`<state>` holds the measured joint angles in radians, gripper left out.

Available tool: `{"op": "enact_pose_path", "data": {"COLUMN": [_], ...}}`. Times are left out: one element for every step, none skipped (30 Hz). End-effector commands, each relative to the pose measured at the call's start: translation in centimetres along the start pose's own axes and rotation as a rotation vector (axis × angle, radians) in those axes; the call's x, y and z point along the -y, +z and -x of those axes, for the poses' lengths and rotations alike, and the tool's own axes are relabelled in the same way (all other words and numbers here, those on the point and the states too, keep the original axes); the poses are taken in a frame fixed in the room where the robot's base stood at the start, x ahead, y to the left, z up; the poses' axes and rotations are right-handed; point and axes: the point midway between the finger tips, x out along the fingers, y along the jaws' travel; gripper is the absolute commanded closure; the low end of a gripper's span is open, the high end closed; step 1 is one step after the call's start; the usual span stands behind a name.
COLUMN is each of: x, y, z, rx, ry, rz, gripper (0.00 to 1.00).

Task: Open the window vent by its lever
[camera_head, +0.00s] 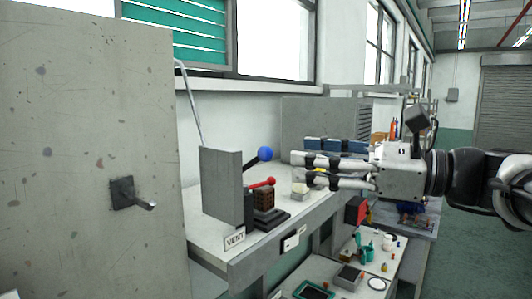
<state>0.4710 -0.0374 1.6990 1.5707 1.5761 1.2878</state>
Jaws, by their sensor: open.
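The window vent (175,38) is a set of teal slats in the window at the upper left; the slats look flat and close together. A thin grey rod (189,100) runs from the slats down behind a grey upright box (221,186) on the bench. A lever (251,163) with a blue ball knob (265,153) sticks out up and right from the box. A "VENT" label (235,239) is on the bench edge below. My gripper (296,166) is open and empty, its fingers pointing left toward the knob, apart from it in the picture.
A red handle (261,183) on a dark device with a brown block (264,199) sits just below the blue knob. A large speckled panel with a dark handle (122,193) fills the left. Blue boxes (336,145) stand behind my fingers. A lower shelf (330,275) holds small items.

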Motion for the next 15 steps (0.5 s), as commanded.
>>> {"op": "enact_pose_path", "data": {"x": [-0.2, -0.1, -0.2, -0.2, -0.1, -0.1, -0.1, -0.1, -0.1, -0.1, -0.1, -0.1, -0.1, -0.1, 0.0], "y": [0.1, 0.1, 0.1, 0.1, 0.1, 0.1, 0.1, 0.1, 0.1, 0.1, 0.1, 0.1, 0.1, 0.1, 0.1], "z": [-1.3, -2.0, -2.8, -3.5, -4.1, -4.8, -5.4, -5.9, -6.5, -6.9, -7.3, -7.7, -8.0, -8.2, -8.5], "rx": [0.001, 0.001, 0.002, 0.001, 0.002, 0.002, 0.001, 0.001, 0.001, 0.001, 0.001, 0.001, 0.000, 0.000, 0.000], "ry": [0.007, 0.006, 0.006, 0.006, 0.006, 0.005, 0.005, 0.005, 0.004, 0.004, 0.003, 0.003, 0.002, 0.002, 0.001], "rz": [0.000, 0.000, 0.000, 0.000, 0.000, 0.000, 0.000, 0.000, 0.000, 0.000, 0.000, 0.000, 0.000, 0.000, 0.000], "gripper": [0.57, 0.57, 0.57, 0.57, 0.57, 0.57, 0.57, 0.57, 0.57, 0.57, 0.57, 0.57, 0.57, 0.57, 0.57]}}
